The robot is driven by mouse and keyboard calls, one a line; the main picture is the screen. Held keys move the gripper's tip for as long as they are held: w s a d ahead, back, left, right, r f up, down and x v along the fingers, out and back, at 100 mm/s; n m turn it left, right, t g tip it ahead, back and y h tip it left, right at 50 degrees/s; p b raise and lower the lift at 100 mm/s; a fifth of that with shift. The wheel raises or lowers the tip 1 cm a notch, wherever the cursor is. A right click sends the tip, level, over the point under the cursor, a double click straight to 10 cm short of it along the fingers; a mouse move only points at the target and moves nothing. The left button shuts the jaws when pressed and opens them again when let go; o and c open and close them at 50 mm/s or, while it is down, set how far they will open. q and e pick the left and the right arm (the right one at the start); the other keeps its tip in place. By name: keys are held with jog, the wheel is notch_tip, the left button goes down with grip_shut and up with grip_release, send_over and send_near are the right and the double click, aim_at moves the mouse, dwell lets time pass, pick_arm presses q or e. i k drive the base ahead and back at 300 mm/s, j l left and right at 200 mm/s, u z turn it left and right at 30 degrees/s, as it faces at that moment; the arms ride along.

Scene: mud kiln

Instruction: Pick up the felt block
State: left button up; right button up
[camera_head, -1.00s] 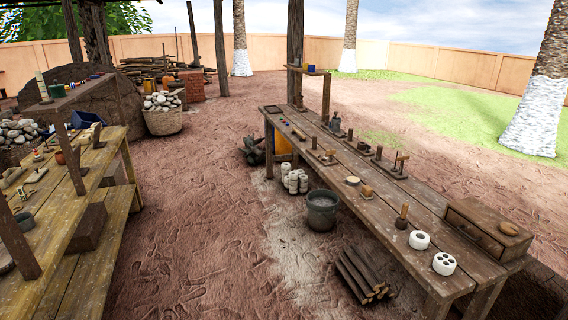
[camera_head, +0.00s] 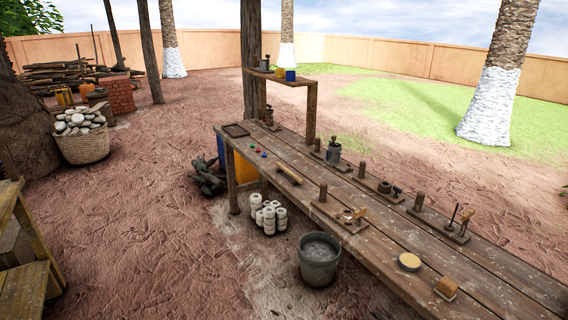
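A small tan-brown block (camera_head: 446,288) with a paler lower edge sits on the long wooden table (camera_head: 355,248), near its front edge at the lower right. It may be the felt block, but its material is too small to tell. A round yellow-topped disc (camera_head: 409,262) lies on the table to its left, apart from it. Neither of my grippers is in view.
Wooden stands with pegs, including one (camera_head: 341,213), line the table. A grey bucket (camera_head: 319,260) and white spools (camera_head: 269,216) stand on the ground beside it. Another wooden table (camera_head: 20,255) is at the left edge. Open dirt ground lies between them.

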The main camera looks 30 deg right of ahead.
aim_at(446, 288)
jog(key=i+z, duration=0.4)
jog(key=i+j+z, duration=0.2)
jog(key=i+z, duration=0.2)
jog(key=i+j+z, duration=0.35)
jog(key=i, duration=0.2)
